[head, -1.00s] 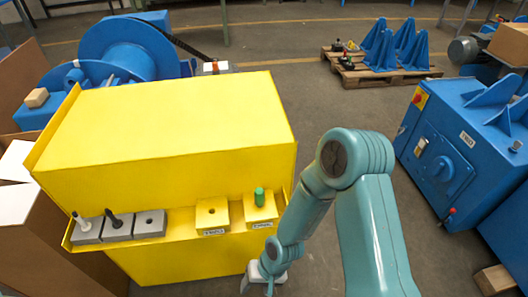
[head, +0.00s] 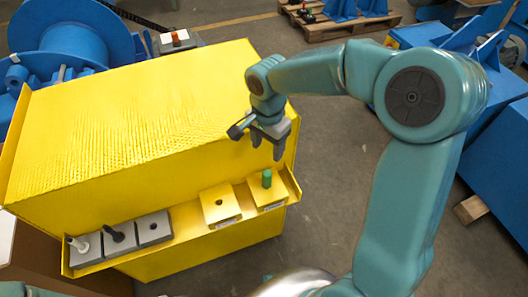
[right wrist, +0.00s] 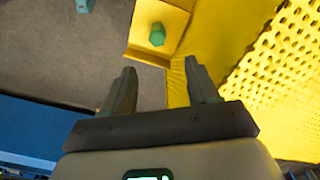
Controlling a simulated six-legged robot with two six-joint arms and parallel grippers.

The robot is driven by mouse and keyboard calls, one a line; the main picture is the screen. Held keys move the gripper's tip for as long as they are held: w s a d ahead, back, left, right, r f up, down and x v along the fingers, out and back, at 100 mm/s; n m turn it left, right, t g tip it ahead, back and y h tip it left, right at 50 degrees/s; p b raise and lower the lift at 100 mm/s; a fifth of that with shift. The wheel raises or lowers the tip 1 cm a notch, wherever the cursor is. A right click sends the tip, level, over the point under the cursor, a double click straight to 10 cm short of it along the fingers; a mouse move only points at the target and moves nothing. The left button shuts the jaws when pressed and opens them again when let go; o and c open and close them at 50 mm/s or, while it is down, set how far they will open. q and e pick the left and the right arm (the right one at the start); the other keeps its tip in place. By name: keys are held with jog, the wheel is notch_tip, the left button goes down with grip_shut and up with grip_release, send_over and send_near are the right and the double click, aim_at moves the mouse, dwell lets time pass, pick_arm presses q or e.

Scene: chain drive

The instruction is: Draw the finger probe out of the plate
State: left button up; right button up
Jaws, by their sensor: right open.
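A green peg (head: 267,179) stands upright in a yellow plate (head: 277,199) at the right end of the shelf. The right wrist view also shows the green peg (right wrist: 157,34) and its plate (right wrist: 147,50). It may be the finger probe; I cannot tell for sure. A black pin (head: 115,232) and a white-topped pin (head: 78,244) stand in grey blocks at the shelf's left end. My right gripper (head: 267,150) is open and empty, fingers pointing down, above and behind the green peg and apart from it. In the right wrist view its fingers (right wrist: 159,68) hold nothing. My left gripper is out of view.
A grey block (head: 153,236) and a yellow plate (head: 222,214) with bare holes sit between the pins and the green peg. The big yellow housing (head: 110,120), with a perforated top, rises behind the shelf. Open floor (head: 335,180) lies to the right.

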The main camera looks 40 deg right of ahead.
aim_at(268, 179)
jog(key=f, duration=1.6)
jog(key=shift+s, duration=0.2)
